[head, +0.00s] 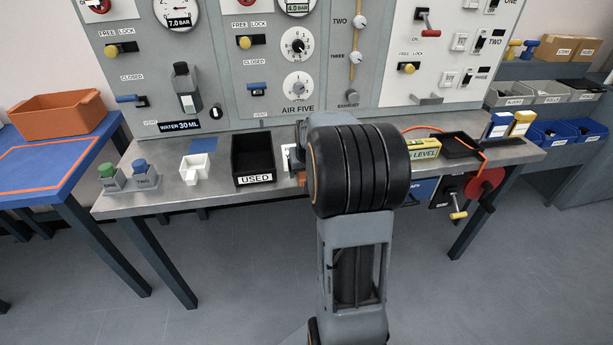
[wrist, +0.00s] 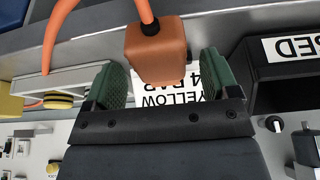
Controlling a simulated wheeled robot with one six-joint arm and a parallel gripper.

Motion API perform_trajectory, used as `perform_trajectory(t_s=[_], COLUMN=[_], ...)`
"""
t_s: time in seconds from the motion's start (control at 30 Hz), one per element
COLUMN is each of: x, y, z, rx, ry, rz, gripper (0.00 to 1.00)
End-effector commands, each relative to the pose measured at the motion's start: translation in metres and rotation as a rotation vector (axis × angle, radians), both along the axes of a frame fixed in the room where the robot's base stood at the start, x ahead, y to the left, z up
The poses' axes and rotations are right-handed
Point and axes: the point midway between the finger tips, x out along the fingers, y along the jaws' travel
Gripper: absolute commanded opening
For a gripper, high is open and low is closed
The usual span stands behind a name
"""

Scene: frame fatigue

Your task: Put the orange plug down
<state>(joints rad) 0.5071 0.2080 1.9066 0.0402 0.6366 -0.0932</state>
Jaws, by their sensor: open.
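The orange plug (wrist: 155,52) is a block with an orange cable leaving its top, seen in the wrist view. My gripper (wrist: 163,82) is open, with one green-padded finger on each side of the plug. The plug is close to both pads; I cannot tell whether either touches. Behind the plug lies a white card reading YELLOW 4 BAR (wrist: 170,98). Whether the plug rests on the bench is unclear. In the head view my arm hides most of the gripper, and a little orange shows beside it.
The black USED bin (head: 253,173) stands on the grey bench (head: 190,198) just left of my gripper, with a white tray (head: 197,168) further left. The panel wall rises behind.

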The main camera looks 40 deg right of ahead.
Motion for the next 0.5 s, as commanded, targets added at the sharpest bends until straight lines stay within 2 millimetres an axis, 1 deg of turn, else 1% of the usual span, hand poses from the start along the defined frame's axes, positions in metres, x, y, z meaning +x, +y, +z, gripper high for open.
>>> perform_trajectory(t_s=[0.03, 0.1, 0.37, 0.4, 0.5], x=[0.0017, 0.0033, 0.0041, 0.0041, 0.0041], y=[-0.0007, -0.0014, -0.0017, -0.0017, -0.0017], z=[-0.0051, -0.0085, -0.0096, -0.0096, -0.0096], rx=[0.0, 0.0, -0.001, -0.001, -0.001], ry=[0.001, 0.0, -0.002, -0.002, -0.001], rz=[0.0, 0.0, 0.001, 0.001, 0.001], gripper=[0.81, 0.81, 0.81, 0.8, 0.7])
